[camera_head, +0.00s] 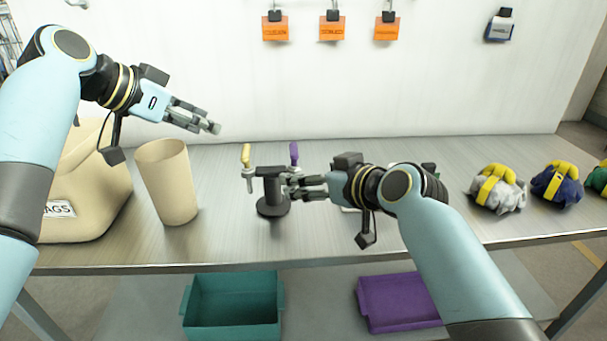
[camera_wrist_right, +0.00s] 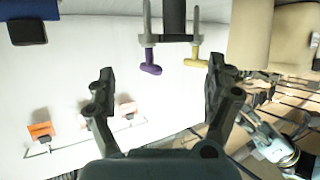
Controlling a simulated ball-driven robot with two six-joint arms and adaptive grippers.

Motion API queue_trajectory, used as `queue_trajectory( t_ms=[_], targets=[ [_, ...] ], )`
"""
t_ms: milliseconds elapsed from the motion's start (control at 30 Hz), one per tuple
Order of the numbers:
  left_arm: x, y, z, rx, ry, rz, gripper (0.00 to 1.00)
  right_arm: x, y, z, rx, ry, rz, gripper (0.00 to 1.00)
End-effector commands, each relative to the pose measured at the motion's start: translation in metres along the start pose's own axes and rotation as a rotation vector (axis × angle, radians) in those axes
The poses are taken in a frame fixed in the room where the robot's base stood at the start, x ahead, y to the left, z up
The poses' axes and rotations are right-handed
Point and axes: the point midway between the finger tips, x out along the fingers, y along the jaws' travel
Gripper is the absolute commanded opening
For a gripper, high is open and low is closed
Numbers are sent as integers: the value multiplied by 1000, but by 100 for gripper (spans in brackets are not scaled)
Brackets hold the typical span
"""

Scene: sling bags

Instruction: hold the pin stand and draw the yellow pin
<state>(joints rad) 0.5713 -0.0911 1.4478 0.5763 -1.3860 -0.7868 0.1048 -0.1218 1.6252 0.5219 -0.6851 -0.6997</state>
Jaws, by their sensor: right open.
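The black pin stand (camera_head: 270,206) stands upright on the metal table, a post with a crossbar; its post shows at the top of the right wrist view (camera_wrist_right: 175,15). The yellow pin (camera_head: 246,157) sits at the bar's left end, and the purple pin (camera_head: 294,153) at its right end. The right wrist view also shows the yellow pin (camera_wrist_right: 195,62) and purple pin (camera_wrist_right: 150,68). My right gripper (camera_head: 290,187) is open just right of the post; its fingers show apart and empty (camera_wrist_right: 160,76). My left gripper (camera_head: 210,120) is open and empty, above and left of the yellow pin.
A beige cup (camera_head: 168,180) and a beige bag (camera_head: 95,190) stand left of the stand. Several bundles with yellow straps, including a grey one (camera_head: 496,188), lie at right. A teal bin (camera_head: 235,305) and a purple bin (camera_head: 400,300) sit below. Orange tags (camera_head: 331,28) hang behind.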

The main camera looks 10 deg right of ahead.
Motion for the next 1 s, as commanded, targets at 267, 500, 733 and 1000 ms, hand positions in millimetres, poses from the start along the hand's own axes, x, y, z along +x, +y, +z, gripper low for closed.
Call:
queue_trajectory(
  t_ms=[267, 500, 733, 1000],
  targets=[
    [0, 0, 0, 0, 0, 0, 38, 53, 0, -1, 3, -1, -2, 87],
    [0, 0, 0, 0, 0, 0, 38, 86, 0, 0, 2, -2, -2, 87],
    [0, 0, 0, 0, 0, 0, 38, 96, 0, 1, 3, -2, -1, 87],
    [0, 0, 0, 0, 0, 0, 38, 96, 0, 1, 2, -2, 0, 82]
  ],
)
